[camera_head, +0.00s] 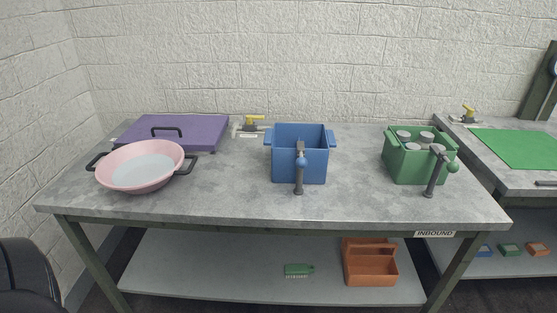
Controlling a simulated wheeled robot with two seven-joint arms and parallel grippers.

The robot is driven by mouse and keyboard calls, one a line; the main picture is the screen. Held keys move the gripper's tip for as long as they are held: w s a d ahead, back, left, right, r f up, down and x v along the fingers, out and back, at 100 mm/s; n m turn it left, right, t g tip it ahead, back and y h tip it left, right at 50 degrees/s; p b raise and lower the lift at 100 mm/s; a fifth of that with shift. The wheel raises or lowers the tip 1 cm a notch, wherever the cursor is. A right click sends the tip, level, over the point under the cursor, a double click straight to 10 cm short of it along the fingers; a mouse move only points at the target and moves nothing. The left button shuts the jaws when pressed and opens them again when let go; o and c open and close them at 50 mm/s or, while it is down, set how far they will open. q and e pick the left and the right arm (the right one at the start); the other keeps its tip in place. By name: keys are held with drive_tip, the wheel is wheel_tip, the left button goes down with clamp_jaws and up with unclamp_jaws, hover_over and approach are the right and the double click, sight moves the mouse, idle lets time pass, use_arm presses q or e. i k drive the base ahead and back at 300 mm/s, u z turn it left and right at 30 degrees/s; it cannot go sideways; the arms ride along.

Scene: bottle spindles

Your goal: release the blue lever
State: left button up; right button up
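Neither of my grippers shows in the head view.
The grey table (230,200) also carries a pink pan (140,166), a purple lidded box (190,130) and a green crate (407,169) with grey-topped items and a green-knobbed lever (434,172). The tabletop between the pan and the blue crate is clear.

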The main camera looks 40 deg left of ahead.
sight(301, 162)
drive_tip(key=u, duration=0.45)
drive_tip(key=i, duration=0.5)
drive_tip(key=z, duration=1.4)
drive_tip(key=k, duration=1.05)
drive_tip(key=u, duration=1.4)
drive_tip(key=i, duration=0.5)
drive_tip(key=u, duration=0.05)
